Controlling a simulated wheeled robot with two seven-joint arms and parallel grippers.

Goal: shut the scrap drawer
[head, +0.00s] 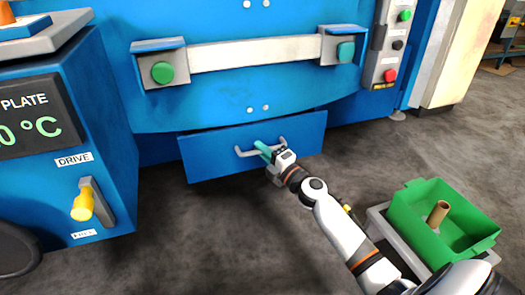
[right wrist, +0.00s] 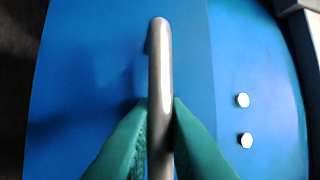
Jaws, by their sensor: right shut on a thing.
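The scrap drawer (head: 220,160) is the blue front low on the machine, in the middle of the head view. A dark strip shows along its top edge; how far it stands out is hard to tell. Its grey bar handle (head: 243,153) runs across the front. My right gripper (head: 266,151) is shut on the handle. In the right wrist view, the green fingers of my right gripper (right wrist: 162,108) lie on both sides of the handle bar (right wrist: 160,60), with the blue drawer front (right wrist: 95,70) behind. My left gripper is not in view.
A green bin (head: 415,215) with a brown tube (head: 438,214) inside stands at the right, near my right arm. A blue cabinet with a yellow-handled lever (head: 83,207) stands at the left. The grey floor (head: 200,240) in front of the drawer is clear.

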